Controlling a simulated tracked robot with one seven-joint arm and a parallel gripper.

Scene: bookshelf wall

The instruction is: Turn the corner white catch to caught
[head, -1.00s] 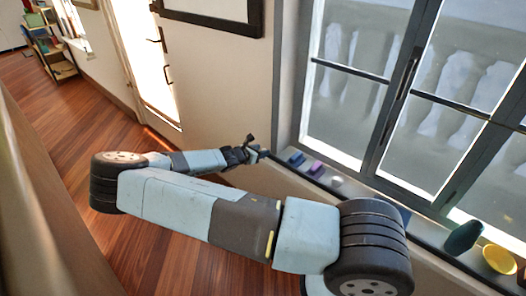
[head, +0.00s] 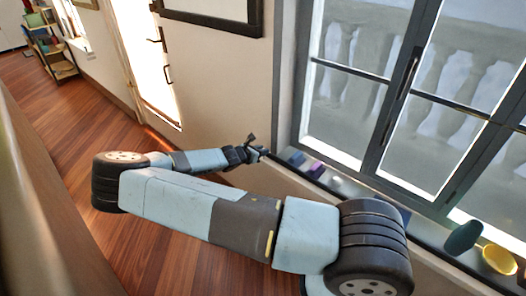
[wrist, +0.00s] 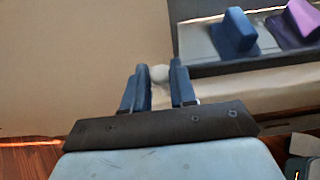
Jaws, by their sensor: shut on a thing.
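A small white rounded piece, which looks like the white catch (wrist: 158,73), shows between my two blue fingers in the wrist view, against the pale wall beside the sill's end. My gripper (wrist: 160,85) is shut on it. How far the catch is turned cannot be told, as the fingers hide most of it. In the head view my gripper (head: 262,152) is at the wall corner by the left end of the window sill. The catch itself cannot be made out there.
On the sill (wrist: 210,70) to the right stand a blue block (wrist: 233,35) and a purple block (wrist: 298,20). In the head view a white thing (head: 336,182), a teal bowl (head: 464,238) and a yellow bowl (head: 499,259) are farther along it.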

